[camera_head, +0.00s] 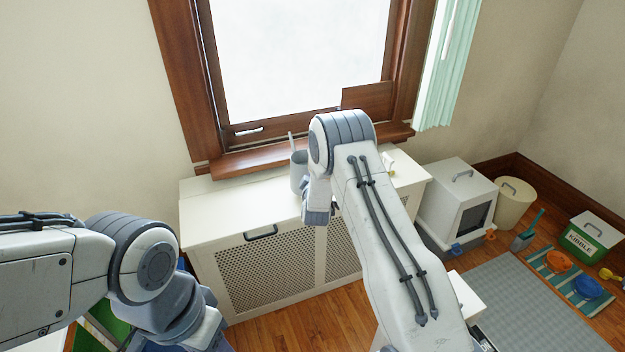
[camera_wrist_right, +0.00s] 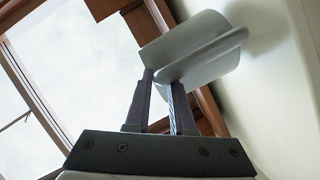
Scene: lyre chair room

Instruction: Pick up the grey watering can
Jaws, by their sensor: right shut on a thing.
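The grey watering can (camera_head: 298,172) is at the back of the white cabinet top, in front of the window, with its thin spout pointing up. My right arm hides part of it, and I cannot tell whether its base touches the cabinet. In the right wrist view, its rounded grey body and curved handle (camera_wrist_right: 205,55) are at the fingertips. My right gripper (camera_wrist_right: 163,78) is shut on the can at the handle. In the head view its fingers are hidden behind my arm. My left arm is at the lower left, with its fingers out of view.
The white cabinet (camera_head: 225,215) has mesh doors and a dark handle. A windowsill (camera_head: 240,160) and window frame are close behind the can. A white litter box (camera_head: 455,200), a cream bin (camera_head: 513,205) and a green kibble box (camera_head: 590,238) stand to the right.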

